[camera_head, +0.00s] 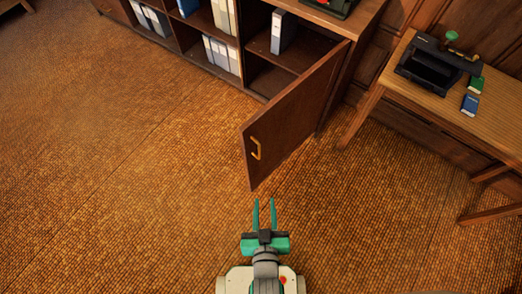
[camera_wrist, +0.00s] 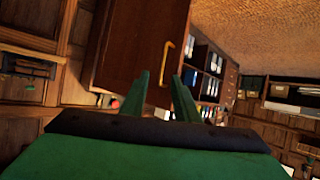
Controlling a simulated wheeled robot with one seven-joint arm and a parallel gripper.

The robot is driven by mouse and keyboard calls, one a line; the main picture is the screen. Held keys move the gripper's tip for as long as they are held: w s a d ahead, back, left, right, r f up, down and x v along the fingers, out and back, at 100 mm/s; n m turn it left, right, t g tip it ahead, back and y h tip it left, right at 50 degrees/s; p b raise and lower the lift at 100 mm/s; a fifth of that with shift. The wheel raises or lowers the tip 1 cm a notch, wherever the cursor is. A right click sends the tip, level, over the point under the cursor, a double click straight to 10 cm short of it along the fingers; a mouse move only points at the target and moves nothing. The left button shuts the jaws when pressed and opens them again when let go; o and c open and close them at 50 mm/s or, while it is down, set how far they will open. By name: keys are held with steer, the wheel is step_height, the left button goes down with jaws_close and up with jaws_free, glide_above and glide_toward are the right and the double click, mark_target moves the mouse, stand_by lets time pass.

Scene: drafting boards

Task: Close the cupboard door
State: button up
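The cupboard door (camera_head: 292,120) is dark brown wood and stands wide open, swung out from the cupboard (camera_head: 335,38) into the room. A brass handle (camera_head: 255,148) is near its free edge; the door (camera_wrist: 140,45) and handle (camera_wrist: 167,63) also show in the wrist view. My gripper (camera_head: 264,202) is just in front of the door's free lower corner in the head view, apart from the door. Its two green fingers are spread with nothing between them. In the wrist view, the handle is beyond my gripper (camera_wrist: 168,85), near the line between the fingertips.
Open shelves with grey and blue binders (camera_head: 221,52) adjoin the cupboard on the left. A wooden side table (camera_head: 496,122) stands at right, bearing a black machine (camera_head: 430,66) and small boxes. Textured brown floor (camera_head: 110,150) is clear left of the door.

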steer(key=w+f+g, duration=0.2)
steer(key=w+f, duration=0.1)
steer(key=w, duration=0.4)
steer(key=n+g, duration=0.2)
steer(key=g, duration=0.4)
glide_toward(259, 151)
steer(key=shift+y, duration=0.4)
steer(key=x, duration=1.1)
steer(key=shift+d+f, duration=0.3)
steer(key=shift+d, duration=0.05)
steer(key=shift+c, duration=0.3)
jaws_close()
